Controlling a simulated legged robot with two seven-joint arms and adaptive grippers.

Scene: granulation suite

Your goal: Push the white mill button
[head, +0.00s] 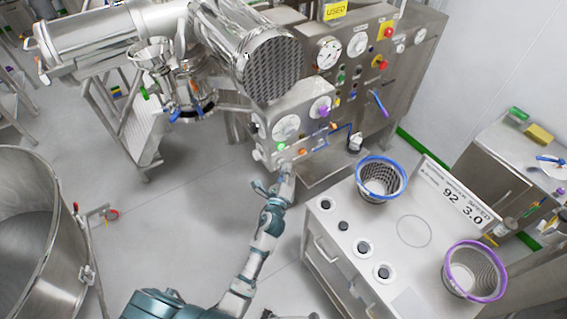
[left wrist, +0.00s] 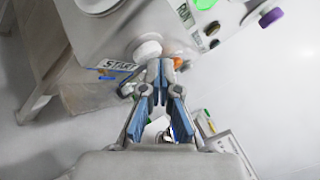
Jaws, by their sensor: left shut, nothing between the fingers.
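The mill's grey control box (head: 262,131) stands below the large steel cylinder in the head view. My left gripper (head: 286,168) is at its lower front edge, fingers pointing at the panel. In the left wrist view my left gripper (left wrist: 160,70) is shut and empty. In the head view the gripper largely hides the button. My right gripper is not in view.
An orange button (left wrist: 178,61) sits close right of the fingertips. A purple knob (head: 324,110) and a green button (head: 281,147) are on the same box. A bench (head: 323,232) with blue-rimmed (head: 381,178) and purple-rimmed (head: 474,270) baskets stands right of my arm.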

